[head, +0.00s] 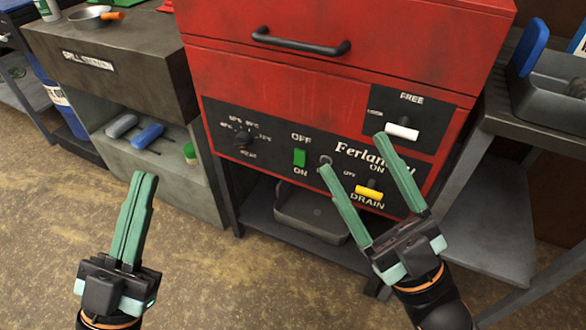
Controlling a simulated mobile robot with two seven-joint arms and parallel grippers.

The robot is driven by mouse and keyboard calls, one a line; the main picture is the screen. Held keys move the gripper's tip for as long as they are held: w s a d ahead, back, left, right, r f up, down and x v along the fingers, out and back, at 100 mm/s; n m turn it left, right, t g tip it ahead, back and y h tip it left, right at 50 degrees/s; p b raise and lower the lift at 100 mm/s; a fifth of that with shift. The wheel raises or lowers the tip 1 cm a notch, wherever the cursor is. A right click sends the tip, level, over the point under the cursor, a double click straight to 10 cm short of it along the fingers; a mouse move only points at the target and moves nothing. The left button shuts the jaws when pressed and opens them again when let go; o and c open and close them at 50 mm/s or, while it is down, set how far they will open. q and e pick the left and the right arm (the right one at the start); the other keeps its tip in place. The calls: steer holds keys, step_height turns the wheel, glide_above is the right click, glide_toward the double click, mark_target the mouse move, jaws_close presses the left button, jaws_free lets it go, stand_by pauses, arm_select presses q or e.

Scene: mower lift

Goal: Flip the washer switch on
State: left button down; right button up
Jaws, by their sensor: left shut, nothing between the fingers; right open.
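The red parts washer (270,85) stands ahead with a black control panel on its front. A green rocker switch (300,157) sits on the panel between the labels OFF above and ON below. Which way it is tipped I cannot tell. My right gripper (353,153) is open and empty in front of the panel's right half. Its left finger is just right of and below the green switch, and its fingers cover part of the lettering. My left gripper (142,178) is shut and empty, low at the left, in front of the grey bench and apart from the washer.
The panel also has a dial (242,138), a yellow drain lever (368,192) and a white FREE/LOCK lever (402,131). A grey tray (312,216) lies on the shelf below. A grey bench (140,75) stands left, a metal table (485,205) right. Floor is clear at front left.

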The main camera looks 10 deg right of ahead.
steer(key=shift+o, duration=0.9)
steer(key=h, duration=0.1)
steer(key=w+m+h+p, duration=0.1)
steer(key=w+f+m+h+p, duration=0.1)
steer(key=shift+w+d+f, duration=0.1)
steer(key=shift+w+d, duration=0.15)
arm_select(q)
steer(key=w+d+f+n+g+y+p, duration=0.2)
steer(key=w+d+f+n+g, duration=0.2)
steer(key=f+n, duration=0.6)
steer(key=w+d+f+n+g+y+p, duration=0.1)
steer(key=w+d+f+n+g, duration=0.3)
steer(key=w+d+f+n, duration=0.5)
step_height(320, 180, down, 6)
steer(key=shift+w+d+f+n+g+y+p, duration=0.1)
steer(key=shift+w+d+n+g+y+p, duration=0.1)
steer(key=shift+w+n+g+y+p, duration=0.5)
arm_select(e)
steer(key=w+d+f+m+g+h, duration=0.1)
steer(key=w+f+m+g+h, duration=0.2)
steer(key=f+h, duration=0.2)
step_height(320, 180, down, 2)
steer(key=shift+w+f, duration=0.1)
steer(key=shift+w, duration=0.2)
arm_select(q)
steer(key=shift+w+t+h, duration=0.25)
steer(key=shift+t+h, duration=0.05)
arm_select(e)
steer(key=shift+d+r, duration=0.15)
steer(key=shift+r, duration=0.05)
